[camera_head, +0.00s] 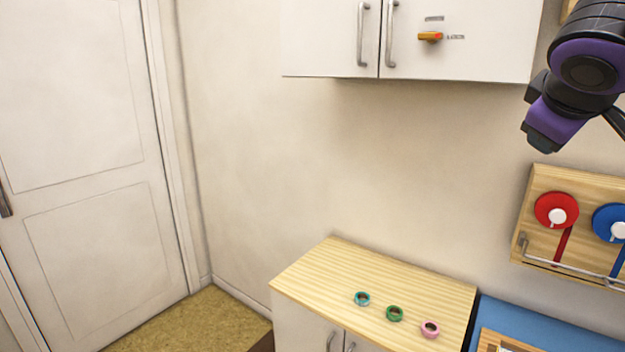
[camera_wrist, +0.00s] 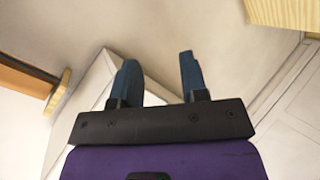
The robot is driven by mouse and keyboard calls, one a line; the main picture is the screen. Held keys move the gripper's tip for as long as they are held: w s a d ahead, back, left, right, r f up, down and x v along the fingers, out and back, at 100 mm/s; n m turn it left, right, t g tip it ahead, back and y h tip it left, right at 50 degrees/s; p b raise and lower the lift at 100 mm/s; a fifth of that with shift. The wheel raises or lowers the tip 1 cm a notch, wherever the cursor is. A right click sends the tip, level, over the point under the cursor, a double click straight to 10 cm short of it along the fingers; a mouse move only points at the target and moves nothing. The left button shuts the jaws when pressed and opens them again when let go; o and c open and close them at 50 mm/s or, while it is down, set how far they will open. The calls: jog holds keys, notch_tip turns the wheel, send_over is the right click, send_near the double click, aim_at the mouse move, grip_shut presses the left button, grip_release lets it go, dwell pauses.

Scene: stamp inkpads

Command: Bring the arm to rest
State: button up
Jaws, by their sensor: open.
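My gripper (camera_wrist: 156,75) shows in the wrist view with its two blue fingers spread apart and nothing between them. In the head view, my purple and black arm hangs at the upper right, in front of the wall and well above the counter. The gripper's fingers are mostly hidden there. The gripper touches nothing that I can see.
A white wall cabinet (camera_head: 330,30) hangs above. A wooden rack (camera_head: 540,185) holds red (camera_head: 548,203) and blue (camera_head: 606,212) reels at right. The middle wall is clear.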

jog(key=s+a+f+m+g+y, duration=0.3)
jog(key=s+f+m+g+y, duration=0.1)
jog(key=s+f, duration=0.7)
jog(key=shift+s+f+m+y, duration=0.25)
jog(key=shift+s+m+y, duration=0.35)
jog(key=shift+s+y, duration=0.35)
jog(key=shift+w, duration=0.1)
